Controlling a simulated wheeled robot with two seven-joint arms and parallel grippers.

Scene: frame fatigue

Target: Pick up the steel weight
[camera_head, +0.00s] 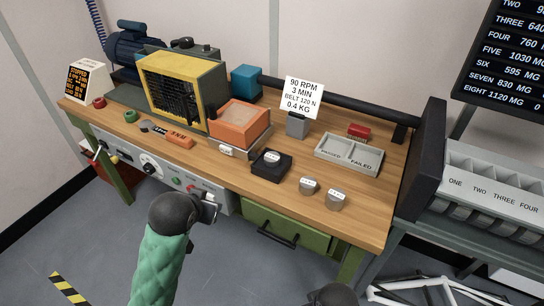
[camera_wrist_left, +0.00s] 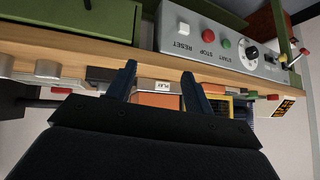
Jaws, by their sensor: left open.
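Two small grey metal pieces with white labels stand near the front right of the wooden bench, a left one (camera_head: 308,186) and a right one (camera_head: 336,201). Their labels are too small to read, so I cannot tell which is the steel weight. Grey pieces also show upside down at the left of the left wrist view (camera_wrist_left: 48,69). My left gripper (camera_head: 210,208) is in front of the bench edge, left of these pieces and apart from them. In the left wrist view its two fingers (camera_wrist_left: 158,74) are spread with nothing between them.
The bench (camera_head: 237,178) carries a black square block (camera_head: 271,166), an orange box (camera_head: 239,119), a yellow guard (camera_head: 182,85), a grey two-part tray (camera_head: 348,154) and a sign (camera_head: 303,96). A dark upright panel (camera_head: 422,160) bounds the right end. Bare wood surrounds the grey pieces.

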